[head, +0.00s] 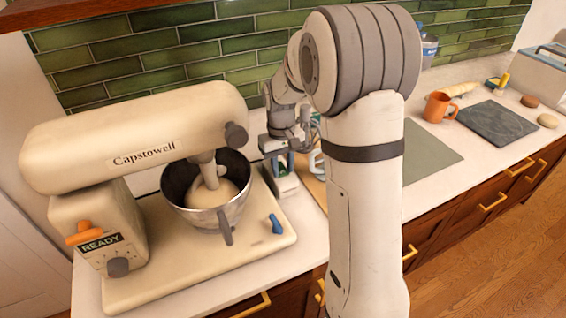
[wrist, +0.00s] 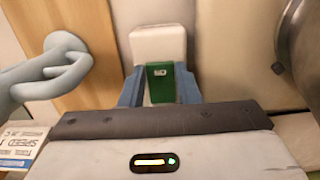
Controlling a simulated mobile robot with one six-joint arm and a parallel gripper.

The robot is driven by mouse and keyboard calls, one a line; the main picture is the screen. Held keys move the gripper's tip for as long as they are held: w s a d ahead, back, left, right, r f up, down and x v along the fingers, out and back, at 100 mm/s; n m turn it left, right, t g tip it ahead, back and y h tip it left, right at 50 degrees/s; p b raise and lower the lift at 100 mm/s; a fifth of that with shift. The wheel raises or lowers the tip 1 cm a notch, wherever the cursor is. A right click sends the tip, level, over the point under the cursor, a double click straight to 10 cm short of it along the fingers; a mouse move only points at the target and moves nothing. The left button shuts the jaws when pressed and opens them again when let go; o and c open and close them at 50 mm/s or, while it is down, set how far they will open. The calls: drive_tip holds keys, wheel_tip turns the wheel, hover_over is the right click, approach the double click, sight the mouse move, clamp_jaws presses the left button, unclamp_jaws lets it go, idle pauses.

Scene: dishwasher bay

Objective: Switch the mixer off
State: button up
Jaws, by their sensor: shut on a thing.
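The cream mixer (head: 130,140), marked Capstowell, stands at the left in the head view. Its label reads READY (head: 100,244), with an orange lever (head: 85,233) above and a dark knob (head: 117,267) below. Its steel bowl (head: 180,183) holds pale dough under the lowered head. A blue lever (head: 276,223) is on the base. My gripper (head: 278,158) is right of the bowl, beside the mixer base. In the wrist view its blue fingers (wrist: 159,80) are shut on a green piece (wrist: 160,88) in front of a white block (wrist: 158,44). What that piece belongs to is unclear.
A grey looped object (wrist: 58,72) lies left of my gripper, near a card reading SPEED 1 (wrist: 20,148). The bowl's edge (wrist: 300,40) is close on the right. An orange mug (head: 438,107) and a dark slab (head: 498,122) stand farther right on the counter.

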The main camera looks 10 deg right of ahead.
drive_tip(key=shift+w+r+g+p, duration=0.2)
drive_tip(key=shift+w+g+p, duration=0.15)
drive_tip(key=shift+g+p, duration=0.85)
drive_tip(key=o, duration=1)
drive_tip(key=shift+a, duration=0.1)
drive_tip(key=b+v, duration=0.1)
drive_tip(key=v, duration=0.6)
drive_tip(key=shift+a+r, duration=0.15)
drive_tip(key=shift+r, duration=0.25)
